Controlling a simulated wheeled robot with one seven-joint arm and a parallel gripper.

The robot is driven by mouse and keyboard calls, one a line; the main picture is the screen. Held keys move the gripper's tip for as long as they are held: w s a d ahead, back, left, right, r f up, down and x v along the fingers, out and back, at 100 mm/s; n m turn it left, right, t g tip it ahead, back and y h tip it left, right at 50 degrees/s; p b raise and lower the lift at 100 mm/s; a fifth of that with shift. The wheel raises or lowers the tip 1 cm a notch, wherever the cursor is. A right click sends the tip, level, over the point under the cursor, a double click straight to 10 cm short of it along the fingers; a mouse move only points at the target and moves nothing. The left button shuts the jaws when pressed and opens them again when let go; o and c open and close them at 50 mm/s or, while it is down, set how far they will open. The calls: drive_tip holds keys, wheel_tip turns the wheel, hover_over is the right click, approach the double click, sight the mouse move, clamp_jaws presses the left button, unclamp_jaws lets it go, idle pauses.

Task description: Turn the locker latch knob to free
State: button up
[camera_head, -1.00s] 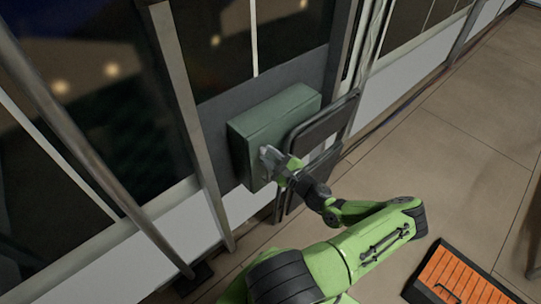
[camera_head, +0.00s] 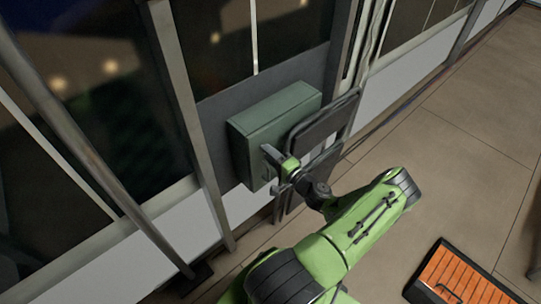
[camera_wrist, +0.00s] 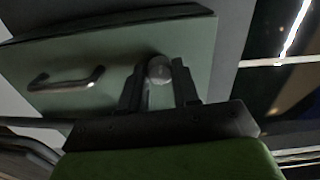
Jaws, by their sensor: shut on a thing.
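The locker is a green box (camera_head: 277,112) mounted on the wall panel. In the wrist view its green door (camera_wrist: 105,55) appears tilted and fills the upper left, with a metal bar handle (camera_wrist: 66,80) on it. The round grey latch knob (camera_wrist: 159,69) sits between the two dark fingers of my gripper (camera_wrist: 160,88). My gripper is shut on the knob. In the head view my gripper (camera_head: 270,168) is at the locker's front face and hides the knob. The knob's marking or turn position cannot be read.
A dark folded panel (camera_head: 325,120) stands close to the right of the locker. Upright metal posts (camera_head: 185,110) stand to the left.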

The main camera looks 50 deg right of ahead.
drive_tip(key=shift+n, duration=0.7)
drive_tip(key=o, duration=1.1)
drive_tip(key=shift+c, duration=0.2)
drive_tip(key=p+v, duration=0.2)
drive_tip(key=v, duration=1.3)
drive_tip(key=shift+s, duration=0.4)
drive_tip(key=shift+w+a+n, duration=0.1)
drive_tip(key=shift+a+n, duration=0.05)
drive_tip(key=shift+n, duration=0.15)
